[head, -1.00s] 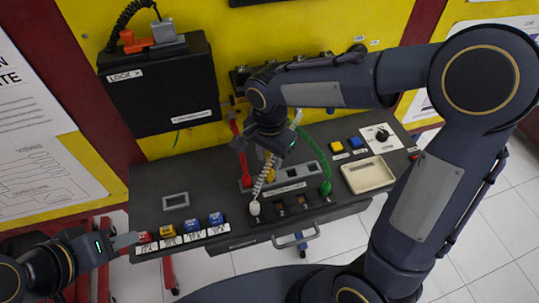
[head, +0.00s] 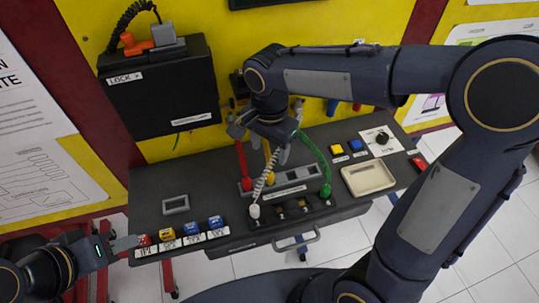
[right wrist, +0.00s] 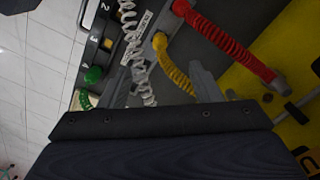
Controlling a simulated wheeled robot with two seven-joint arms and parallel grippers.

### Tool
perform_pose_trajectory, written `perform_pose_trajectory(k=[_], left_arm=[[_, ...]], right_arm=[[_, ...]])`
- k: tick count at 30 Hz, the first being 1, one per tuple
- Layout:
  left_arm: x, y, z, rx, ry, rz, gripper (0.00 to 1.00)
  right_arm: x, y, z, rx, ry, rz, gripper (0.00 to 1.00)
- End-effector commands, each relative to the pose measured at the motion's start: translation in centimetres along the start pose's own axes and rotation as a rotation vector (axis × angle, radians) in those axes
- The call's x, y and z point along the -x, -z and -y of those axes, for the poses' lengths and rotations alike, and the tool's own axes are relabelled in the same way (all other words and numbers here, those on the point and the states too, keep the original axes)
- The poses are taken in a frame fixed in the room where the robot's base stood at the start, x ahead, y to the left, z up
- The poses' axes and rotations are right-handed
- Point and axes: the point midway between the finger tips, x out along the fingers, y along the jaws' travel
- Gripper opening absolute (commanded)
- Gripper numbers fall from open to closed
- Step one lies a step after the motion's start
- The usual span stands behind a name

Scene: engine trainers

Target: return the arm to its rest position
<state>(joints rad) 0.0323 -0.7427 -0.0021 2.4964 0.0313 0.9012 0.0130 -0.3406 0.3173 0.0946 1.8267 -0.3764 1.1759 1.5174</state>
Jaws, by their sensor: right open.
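My right arm reaches in from the right in the head view. Its gripper (head: 260,143) is above the back of the dark console (head: 150,192), in front of the yellow wall, with its fingers apart. In the right wrist view the right gripper (right wrist: 162,88) shows two spread fingers with no plug visibly held between them; coiled cables pass beyond. My left gripper (head: 124,243) is at the console's front left, beside the red block (head: 144,240); its fingers look like one grey plate, so its opening is unclear.
Red (head: 242,165), yellow (head: 268,165), white (head: 265,180) and green (head: 318,158) coiled cables hang close to the right gripper. A black LOCK box (head: 160,90) is on the wall at left. A beige tray (head: 368,178) is at the console's right.

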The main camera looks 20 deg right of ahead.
Motion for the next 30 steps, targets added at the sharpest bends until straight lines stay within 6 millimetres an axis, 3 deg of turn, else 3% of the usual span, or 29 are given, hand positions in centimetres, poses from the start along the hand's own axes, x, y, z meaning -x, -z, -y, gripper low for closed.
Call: perform_pose_trajectory(k=[7, 20, 23, 25, 30], left_arm=[[-0.2, -0.1, 0.1, 0.0, 0.0, 0.0, 0.36], [-0.2, -0.1, 0.1, 0.0, 0.0, 0.0, 0.36], [-0.2, -0.1, 0.1, 0.0, 0.0, 0.0, 0.36], [-0.2, -0.1, 0.1, 0.0, 0.0, 0.0, 0.36], [-0.2, -0.1, 0.1, 0.0, 0.0, 0.0, 0.36]], right_arm=[[3.2, 0.0, 0.0, 0.001, 0.002, 0.0, 0.58], [3.8, 0.0, -0.2, 0.005, 0.003, 0.003, 0.58], [4.2, 0.4, -1.6, 0.042, 0.033, 0.014, 0.58], [4.6, 0.9, -3.6, 0.099, 0.078, 0.027, 0.58], [4.9, 1.0, -10.3, 0.315, 0.254, 0.022, 0.58]])
